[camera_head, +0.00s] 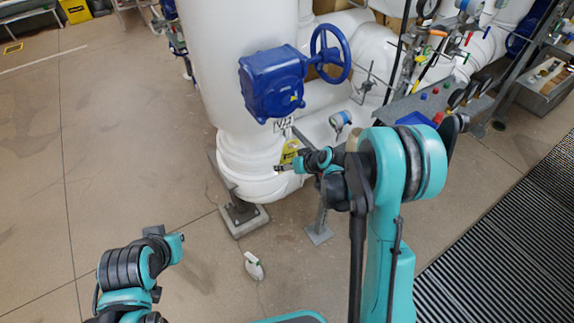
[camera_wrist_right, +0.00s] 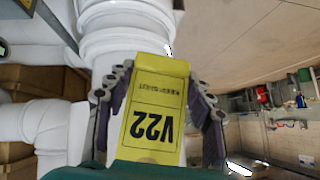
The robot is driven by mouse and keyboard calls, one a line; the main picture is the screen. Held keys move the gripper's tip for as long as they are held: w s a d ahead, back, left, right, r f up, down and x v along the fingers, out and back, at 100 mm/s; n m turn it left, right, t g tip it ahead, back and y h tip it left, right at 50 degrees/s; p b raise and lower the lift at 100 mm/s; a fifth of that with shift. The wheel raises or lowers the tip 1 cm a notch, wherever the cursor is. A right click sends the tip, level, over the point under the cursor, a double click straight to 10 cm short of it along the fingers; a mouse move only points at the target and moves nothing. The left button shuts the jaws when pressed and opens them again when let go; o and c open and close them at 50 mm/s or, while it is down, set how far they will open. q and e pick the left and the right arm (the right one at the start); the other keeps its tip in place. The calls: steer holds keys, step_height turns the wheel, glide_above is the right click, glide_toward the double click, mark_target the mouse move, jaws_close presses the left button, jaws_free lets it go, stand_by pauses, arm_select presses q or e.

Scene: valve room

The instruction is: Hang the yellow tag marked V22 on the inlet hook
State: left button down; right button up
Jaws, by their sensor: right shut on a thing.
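The yellow tag marked V22 (camera_wrist_right: 152,112) fills the middle of the right wrist view, its lettering upside down, between the two fingers of my right gripper (camera_wrist_right: 158,88). In the head view the yellow tag (camera_head: 289,151) shows small beside the white pipe, just beyond my right gripper (camera_head: 287,166), which is shut on it. A small white label (camera_head: 283,125) with dark lettering hangs below the blue valve gearbox, just above the tag. I cannot make out the inlet hook. My left gripper (camera_head: 176,248) is low at the left, over the floor; its jaws are too small to read.
The blue valve gearbox (camera_head: 272,84) with its handwheel (camera_head: 331,54) sits on the large white vertical pipe (camera_head: 222,60). Gauges and small valves crowd the right. A white spray bottle (camera_head: 254,266) is on the floor.

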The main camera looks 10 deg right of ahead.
steer(key=o, duration=0.9)
steer(key=v, duration=1.2)
steer(key=shift+s+a+r+m+g+h, duration=0.15)
steer(key=shift+s+r+m+h, duration=0.6)
steer(key=shift+s, duration=2.7)
steer(key=shift+s+a+r+m+g+h, duration=0.1)
steer(key=shift+s+a+r+m+h, duration=0.2)
steer(key=shift+s+r+h, duration=2)
steer(key=shift+s+a+r+m+g+y, duration=0.15)
steer(key=shift+s+m+y, duration=0.4)
steer(key=shift+s, duration=4)
